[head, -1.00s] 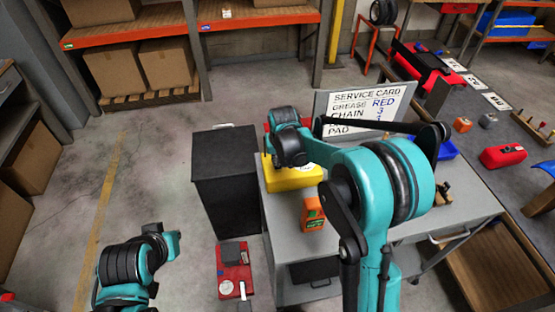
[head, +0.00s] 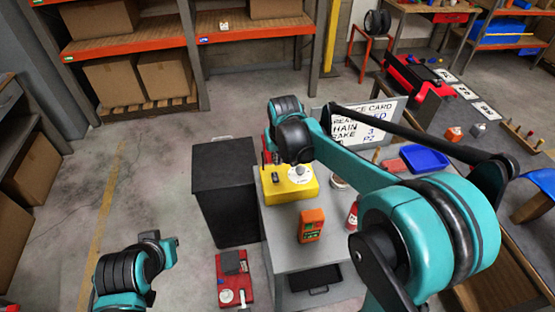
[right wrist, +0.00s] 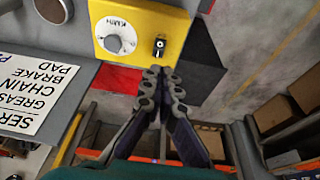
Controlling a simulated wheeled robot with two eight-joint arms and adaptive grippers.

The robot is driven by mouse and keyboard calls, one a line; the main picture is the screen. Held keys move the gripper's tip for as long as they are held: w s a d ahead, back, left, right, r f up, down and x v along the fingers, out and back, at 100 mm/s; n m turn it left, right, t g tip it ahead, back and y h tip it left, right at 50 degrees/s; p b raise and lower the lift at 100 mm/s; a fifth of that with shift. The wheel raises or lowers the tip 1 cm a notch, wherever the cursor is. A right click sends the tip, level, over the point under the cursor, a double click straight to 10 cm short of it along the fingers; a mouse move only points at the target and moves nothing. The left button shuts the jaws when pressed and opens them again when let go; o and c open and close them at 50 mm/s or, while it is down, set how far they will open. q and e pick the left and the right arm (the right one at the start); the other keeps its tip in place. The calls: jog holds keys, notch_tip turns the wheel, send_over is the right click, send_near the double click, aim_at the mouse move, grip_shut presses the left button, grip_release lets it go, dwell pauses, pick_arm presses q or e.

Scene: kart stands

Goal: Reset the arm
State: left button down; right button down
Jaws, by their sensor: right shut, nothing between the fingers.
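My right arm reaches in from the right, over the grey cart (head: 285,245). Its wrist is above the back of a yellow box (head: 305,187), and its gripper is mostly hidden there. In the right wrist view my right gripper (right wrist: 161,74) is shut and empty, with its fingertips just in front of the yellow box (right wrist: 178,22), which has a round dial and a small black switch. I cannot tell if they touch it. My left arm is folded at the lower left in the head view, and its gripper does not show.
A service card (head: 350,130) stands behind the cart top, partly covered by my arm. An orange meter (head: 311,226) and a blue tray (head: 424,160) are on the cart. A black cabinet (head: 224,180) stands left of it, and a red case (head: 231,285) lies on the floor. Left floor is open.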

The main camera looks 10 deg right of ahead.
dwell(0.4)
jog(key=s+d+f+t+b, duration=0.2)
jog(key=s+f+b, duration=0.15)
jog(key=s, duration=0.75)
jog(key=s+d+f+t+b, duration=0.2)
jog(key=s+d+b, duration=0.15)
jog(key=s, duration=0.85)
jog(key=w+a+r+n+g+p, duration=0.1)
jog(key=w+r+n+p, duration=0.1)
jog(key=w+r+n, duration=0.4)
jog(key=w+a+r+n+g+p, duration=0.2)
jog(key=w+r+n+p, duration=0.1)
jog(key=w, duration=0.5)
jog(key=n+g+p, duration=0.3)
jog(key=n+p, duration=0.1)
jog(key=n, duration=0.5)
send_over(274, 174)
jog(key=s, duration=0.2)
notch_tip(274, 174, down, 3)
jog(key=f+b, duration=0.1)
jog(key=f, duration=0.3)
jog(key=w+f, duration=0.1)
jog(key=f, duration=0.3)
jog(key=f+b, duration=0.1)
jog(key=f, duration=0.4)
jog(key=shift+w+f+b, duration=0.1)
jog(key=shift+w+b, duration=0.2)
